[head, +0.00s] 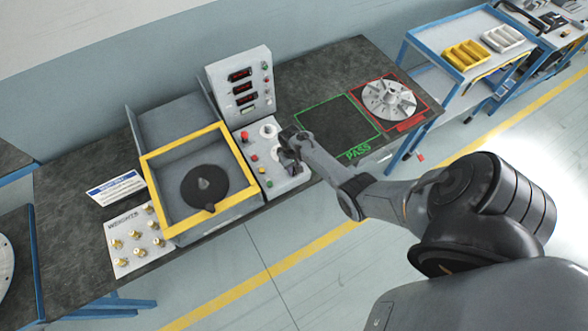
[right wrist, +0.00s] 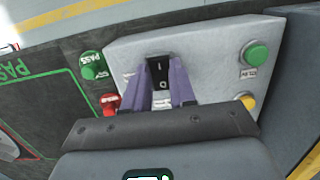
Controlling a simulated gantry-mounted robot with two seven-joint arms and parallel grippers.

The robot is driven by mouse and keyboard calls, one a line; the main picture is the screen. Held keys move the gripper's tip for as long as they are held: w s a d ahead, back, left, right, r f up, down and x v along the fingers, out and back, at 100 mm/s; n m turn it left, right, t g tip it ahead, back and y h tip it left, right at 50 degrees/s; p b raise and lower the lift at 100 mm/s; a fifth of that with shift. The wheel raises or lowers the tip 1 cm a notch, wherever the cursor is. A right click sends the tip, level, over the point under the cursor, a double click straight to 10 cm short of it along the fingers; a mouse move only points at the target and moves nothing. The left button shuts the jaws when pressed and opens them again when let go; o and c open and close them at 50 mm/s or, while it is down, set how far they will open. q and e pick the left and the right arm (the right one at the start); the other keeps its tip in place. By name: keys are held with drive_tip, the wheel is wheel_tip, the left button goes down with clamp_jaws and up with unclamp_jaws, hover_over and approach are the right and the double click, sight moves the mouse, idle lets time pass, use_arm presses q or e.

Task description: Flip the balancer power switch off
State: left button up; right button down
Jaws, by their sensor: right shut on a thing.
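The balancer power switch (right wrist: 160,73) is a black rocker marked I and O on the grey control panel (right wrist: 215,50). In the right wrist view, the two purple fingers of my right gripper (right wrist: 162,98) stand on either side of the switch, shut on it. Which side of the rocker is pressed in cannot be told. In the head view my right gripper (head: 288,158) is down at the right edge of the balancer's control panel (head: 262,155) and hides the switch. My left gripper is not in view.
A green button (right wrist: 254,54), a yellow button (right wrist: 247,101) and a red knob (right wrist: 109,102) are close to the gripper. The balancer's yellow-framed tub (head: 163,210) stands left of the panel. The green PASS square (head: 335,122) is bare; a metal rotor (head: 388,100) lies on the red square.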

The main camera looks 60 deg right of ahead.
drive_tip(key=shift+w+d+f+g+b, duration=0.1)
drive_tip(key=shift+w+f+g+b, duration=0.05)
drive_tip(key=shift+f+g+b, duration=0.15)
drive_tip(key=shift+r+g+y+b, duration=0.2)
drive_tip(key=shift+g+y+b, duration=0.1)
drive_tip(key=shift+g+y, duration=0.1)
drive_tip(key=c, duration=0.9)
unclamp_jaws()
drive_tip(key=shift+r, duration=0.1)
drive_tip(key=shift+w+r, duration=0.15)
drive_tip(key=shift+r, duration=0.3)
drive_tip(key=p+v, duration=0.1)
drive_tip(key=v, duration=0.8)
drive_tip(key=shift+d+r, duration=0.1)
drive_tip(key=shift+r, duration=0.3)
